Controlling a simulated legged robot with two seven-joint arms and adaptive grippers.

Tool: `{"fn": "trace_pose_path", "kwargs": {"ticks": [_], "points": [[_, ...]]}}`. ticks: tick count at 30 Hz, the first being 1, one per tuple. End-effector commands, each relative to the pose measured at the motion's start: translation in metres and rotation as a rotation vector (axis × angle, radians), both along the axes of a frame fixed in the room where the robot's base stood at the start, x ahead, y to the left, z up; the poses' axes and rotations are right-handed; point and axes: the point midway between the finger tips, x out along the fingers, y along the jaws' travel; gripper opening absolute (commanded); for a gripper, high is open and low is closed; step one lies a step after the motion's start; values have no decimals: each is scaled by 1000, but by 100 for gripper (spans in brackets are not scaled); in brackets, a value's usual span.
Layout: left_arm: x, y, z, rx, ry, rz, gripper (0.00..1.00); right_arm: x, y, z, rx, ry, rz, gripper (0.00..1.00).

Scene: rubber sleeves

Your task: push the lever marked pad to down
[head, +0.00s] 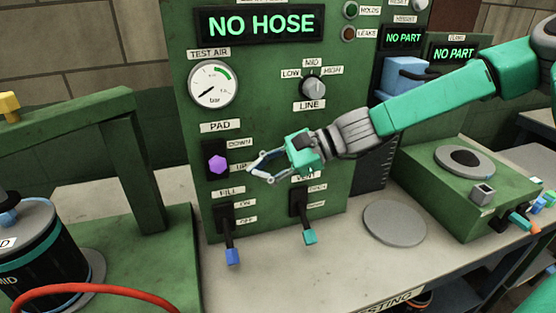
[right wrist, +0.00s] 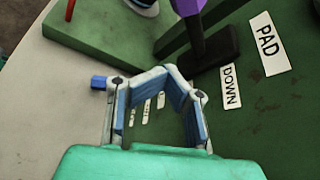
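The pad lever (head: 217,165) has a purple knob and sits on the green panel under the PAD label (head: 220,126). The DOWN label is at its upper right and the UP label is lower. Its knob points out towards the head camera. My right gripper (head: 252,170) is just right of the knob, with a gap between them in the picture. Its fingertips come together with nothing between them. In the right wrist view the lever's dark stem (right wrist: 202,38) stands beyond the fingers (right wrist: 167,72), beside the DOWN label (right wrist: 231,87). My left gripper is out of view.
The fill lever (head: 232,256) and the vent lever (head: 309,237) stick out below, close under my right gripper. A green frame (head: 130,160) and a dark cylinder (head: 45,255) stand at left. A grey disc (head: 394,223) lies on the bench at right.

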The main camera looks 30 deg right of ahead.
Motion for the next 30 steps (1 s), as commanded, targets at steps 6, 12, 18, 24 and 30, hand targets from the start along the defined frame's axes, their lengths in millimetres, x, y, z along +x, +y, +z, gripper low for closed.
{"fn": "trace_pose_path", "kwargs": {"ticks": [6,12,18,24,30], "points": [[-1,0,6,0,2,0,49,-7,-29,16,-1,-2,-3,0],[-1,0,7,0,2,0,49,-11,-38,22,-3,2,-1,0],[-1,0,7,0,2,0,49,-12,-41,21,-3,4,-1,0],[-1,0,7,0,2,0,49,-12,-43,21,-1,3,-1,0],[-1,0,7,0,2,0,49,-12,-43,21,-1,3,-1,0]]}}
